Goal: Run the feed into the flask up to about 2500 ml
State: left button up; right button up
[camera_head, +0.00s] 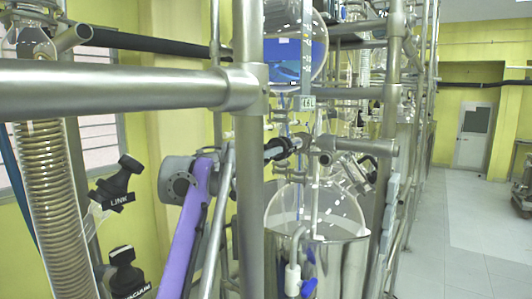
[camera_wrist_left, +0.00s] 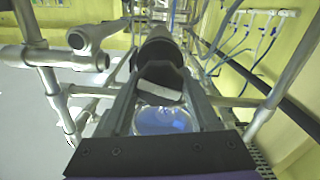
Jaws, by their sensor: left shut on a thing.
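A round glass feed vessel (camera_head: 292,62) holding blue liquid hangs at the top centre of the head view. The clear round flask (camera_head: 285,207) with white marks sits below it, in a shiny steel pot (camera_head: 335,262). I cannot make out a liquid level in the flask. My left gripper (camera_head: 290,146) is beside the glass line between the two. In the left wrist view its two fingers are shut on a dark valve handle (camera_wrist_left: 159,50). Blue liquid in glass (camera_wrist_left: 165,120) shows between the fingers. The rest of the valve is mostly hidden. My right gripper is not in view.
A steel frame surrounds the glassware, with a thick upright (camera_head: 249,180) and a horizontal bar (camera_head: 110,88) in front. A coiled glass condenser (camera_head: 55,210) and black labelled knobs (camera_head: 117,185) stand at left.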

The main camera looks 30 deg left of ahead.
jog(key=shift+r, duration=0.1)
pick_arm(q)
jog(key=m+p, duration=0.1)
jog(key=m, duration=0.2)
jog(key=shift+r+p, duration=0.15)
jog(key=shift+p, duration=0.15)
jog(key=m+p, duration=0.1)
jog(key=m, duration=0.4)
jog(key=shift+d, duration=0.1)
jog(key=m+p, duration=0.1)
jog(key=m, duration=0.5)
jog(key=m+p, duration=0.1)
jog(key=m, duration=0.2)
jog(key=shift+d+f, duration=0.1)
jog(key=shift+f, duration=0.1)
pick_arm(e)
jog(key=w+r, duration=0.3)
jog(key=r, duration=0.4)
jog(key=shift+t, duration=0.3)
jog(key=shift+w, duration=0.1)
pick_arm(q)
jog(key=o, duration=1.4)
